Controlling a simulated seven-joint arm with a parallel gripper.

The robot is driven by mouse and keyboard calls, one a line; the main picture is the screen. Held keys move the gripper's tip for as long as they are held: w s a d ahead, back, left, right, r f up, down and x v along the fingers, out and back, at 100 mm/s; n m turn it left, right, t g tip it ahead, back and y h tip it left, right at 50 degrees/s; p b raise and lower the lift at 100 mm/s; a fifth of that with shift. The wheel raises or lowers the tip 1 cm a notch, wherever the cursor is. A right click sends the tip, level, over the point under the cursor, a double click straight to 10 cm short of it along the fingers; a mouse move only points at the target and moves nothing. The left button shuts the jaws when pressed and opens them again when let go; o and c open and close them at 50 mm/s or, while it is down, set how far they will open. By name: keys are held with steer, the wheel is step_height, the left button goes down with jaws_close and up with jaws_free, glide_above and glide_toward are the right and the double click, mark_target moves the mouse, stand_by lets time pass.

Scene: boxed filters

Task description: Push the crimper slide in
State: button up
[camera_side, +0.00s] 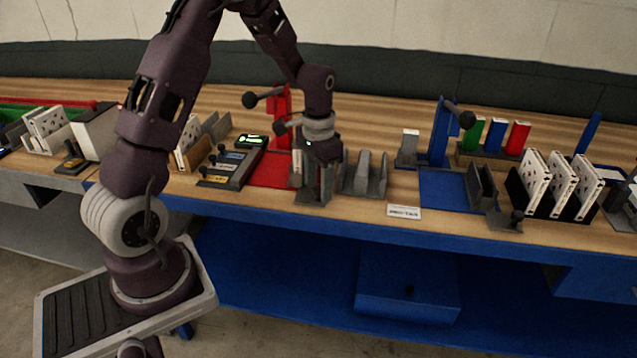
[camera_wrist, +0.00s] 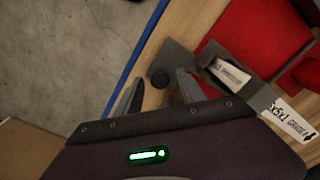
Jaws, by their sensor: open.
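The red crimper (camera_side: 281,115) stands on the bench with its red base (camera_side: 270,170) in front of it; red parts also show in the wrist view (camera_wrist: 262,32). In the wrist view, a grey slide (camera_wrist: 182,58) with a round black knob (camera_wrist: 158,78) lies near the bench's blue front edge. A white labelled piece (camera_wrist: 230,72) sits in a grey holder beside it. My gripper (camera_side: 313,196) is low over the bench front, pointing down. Its fingers (camera_wrist: 161,84) are apart, one on each side of the knob; I cannot tell if they touch it. The gripper hides most of the slide in the side view.
Grey upright holders (camera_side: 365,175) stand close to the right of my gripper. A control box (camera_side: 232,165) with knobs stands to its left. A blue press (camera_side: 440,135) with a blue base and a rack of white filters (camera_side: 562,185) are farther right. A paper label (camera_side: 404,211) lies on the front edge.

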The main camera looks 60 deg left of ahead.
jaws_close()
stand_by(1.3)
